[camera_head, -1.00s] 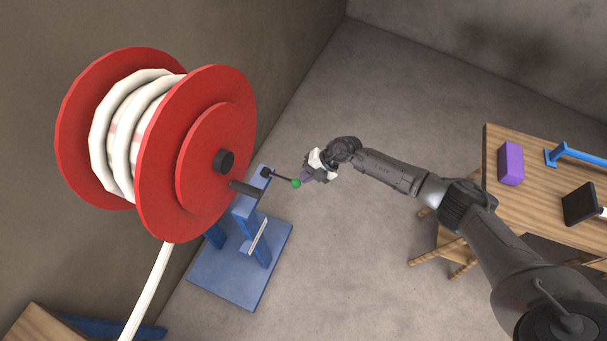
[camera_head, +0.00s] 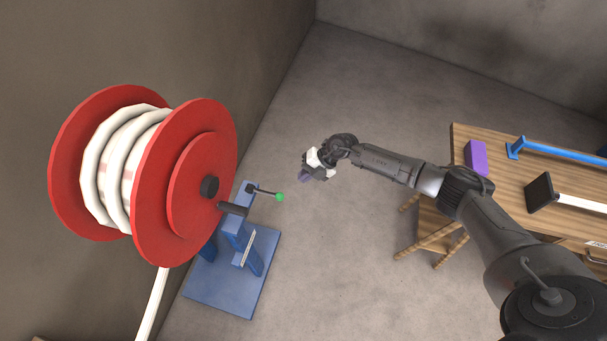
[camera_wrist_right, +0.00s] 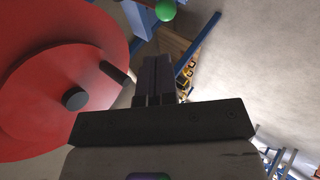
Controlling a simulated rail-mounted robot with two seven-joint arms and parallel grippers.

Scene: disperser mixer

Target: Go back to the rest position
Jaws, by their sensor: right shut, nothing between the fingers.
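My right gripper (camera_head: 305,174) is in the middle of the head view, over open floor. It is to the right of a lever with a green ball knob (camera_head: 279,197) on a blue stand (camera_head: 228,276), with a visible gap between. In the right wrist view its fingers (camera_wrist_right: 155,78) are together and empty, and the green knob (camera_wrist_right: 165,9) is beyond them near the top edge. My left gripper is not in view.
A large red reel (camera_head: 189,185) wound with white hose (camera_head: 118,165) fills the left side. A wooden table (camera_head: 510,190) at right holds a purple block (camera_head: 476,158), a blue bracket (camera_head: 560,151) and a black-headed tool (camera_head: 541,192). Floor between is clear.

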